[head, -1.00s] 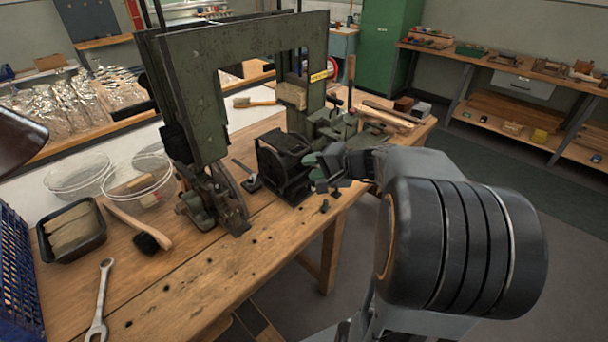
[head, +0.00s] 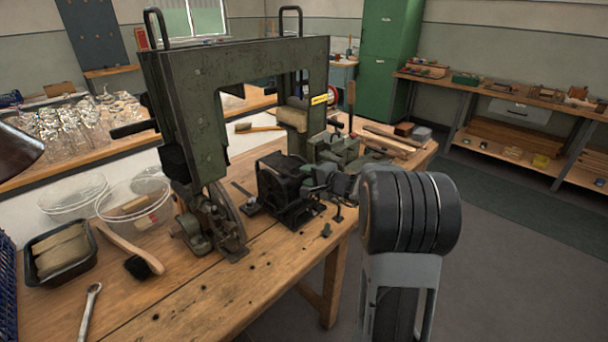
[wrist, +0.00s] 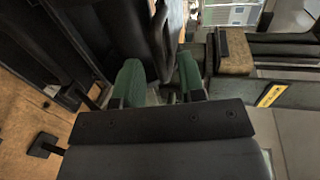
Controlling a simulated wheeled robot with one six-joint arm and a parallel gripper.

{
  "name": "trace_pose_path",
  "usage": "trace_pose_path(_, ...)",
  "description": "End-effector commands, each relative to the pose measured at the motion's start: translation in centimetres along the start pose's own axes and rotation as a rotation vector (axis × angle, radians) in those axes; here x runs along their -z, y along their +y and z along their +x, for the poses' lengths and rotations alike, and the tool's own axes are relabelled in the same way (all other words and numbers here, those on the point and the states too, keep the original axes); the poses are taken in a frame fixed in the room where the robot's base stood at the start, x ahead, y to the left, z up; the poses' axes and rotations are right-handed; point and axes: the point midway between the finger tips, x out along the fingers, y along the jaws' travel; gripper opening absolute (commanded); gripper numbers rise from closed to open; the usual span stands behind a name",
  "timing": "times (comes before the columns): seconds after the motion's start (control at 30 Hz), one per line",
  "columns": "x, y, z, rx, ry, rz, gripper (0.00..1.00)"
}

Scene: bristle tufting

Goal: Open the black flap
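The black unit (head: 283,185) stands on the workbench under the green press frame. I cannot clearly tell its flap apart from its dark housing. My gripper (head: 312,174) is at the right side of this unit, its fingertips close to it and partly hidden in the head view. In the wrist view, the two green fingertips of my gripper (wrist: 160,80) stand apart. A dark panel (wrist: 138,28), likely part of the black unit, lies just beyond and between them. I cannot tell whether they touch it.
The green press frame (head: 235,62) rises over the unit. A lever mechanism (head: 212,225) stands left of it and a green vise (head: 338,148) behind right. A brush (head: 135,250), black tray (head: 62,255) and clear tubs (head: 135,198) are at left.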

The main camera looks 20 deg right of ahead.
Motion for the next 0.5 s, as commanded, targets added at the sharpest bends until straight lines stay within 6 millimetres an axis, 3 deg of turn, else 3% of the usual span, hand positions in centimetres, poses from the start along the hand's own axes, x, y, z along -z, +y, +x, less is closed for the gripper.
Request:
trace_pose_path(0.2,0.0,-0.1,1.9,0.001,-0.001,-0.001,0.37)
trace_pose_path(0.5,0.0,0.0,2.3,0.000,0.000,0.000,0.37)
